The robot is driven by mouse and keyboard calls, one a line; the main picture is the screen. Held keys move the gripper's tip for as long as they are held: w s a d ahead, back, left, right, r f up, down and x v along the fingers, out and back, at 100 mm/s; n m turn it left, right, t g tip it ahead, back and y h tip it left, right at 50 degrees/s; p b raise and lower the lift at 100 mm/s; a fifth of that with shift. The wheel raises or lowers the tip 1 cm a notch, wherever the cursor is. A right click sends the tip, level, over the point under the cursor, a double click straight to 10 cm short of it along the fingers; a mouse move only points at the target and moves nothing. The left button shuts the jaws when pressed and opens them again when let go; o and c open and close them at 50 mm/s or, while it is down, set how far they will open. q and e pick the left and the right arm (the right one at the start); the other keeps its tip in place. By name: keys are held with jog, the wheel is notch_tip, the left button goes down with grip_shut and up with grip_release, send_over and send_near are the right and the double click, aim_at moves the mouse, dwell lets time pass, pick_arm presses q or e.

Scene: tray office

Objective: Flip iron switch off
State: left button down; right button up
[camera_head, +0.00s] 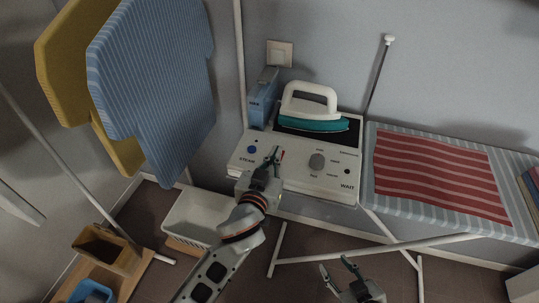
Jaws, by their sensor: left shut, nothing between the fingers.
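A white iron with a teal sole (312,122) rests on the dark pad of a white ironing station (342,184). The station's front panel has a blue button (252,149) marked STEAM, a grey round knob (317,160) and the word WAIT. A small red part (282,154), perhaps the switch, shows right beside my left gripper (273,154). That gripper is shut and empty over the panel, between the blue button and the knob, and hides part of it. Contact cannot be told. My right gripper (339,265) is open and empty, low in front of the ironing board.
The ironing board (400,210) carries a red striped cloth (435,175). A blue box (262,102) stands behind the station, below a wall plate (280,53). A white bin (190,218) and wooden box (105,247) stand below.

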pick_arm(q)
jog(key=shift+s+d, duration=0.1)
jog(key=shift+d, duration=0.1)
jog(key=shift+s, duration=0.25)
jog(key=v, duration=1.1)
jog(key=shift+s+a, duration=0.15)
jog(key=shift+a, duration=0.2)
jog(key=s+a+f+g, duration=0.1)
jog(key=s+a+f, duration=0.2)
jog(key=a+f, duration=0.3)
jog(key=s+a+f+g+y, duration=0.1)
jog(key=s+a+f, duration=0.3)
jog(key=f, duration=0.6)
jog(key=s+a+f+g+y, duration=0.1)
jog(key=s+a+f+g, duration=0.2)
jog(key=a+f, duration=0.5)
jog(key=shift+s+a+f+m, duration=0.2)
jog(key=shift+s+a+m, duration=0.15)
jog(key=shift+s+m, duration=0.05)
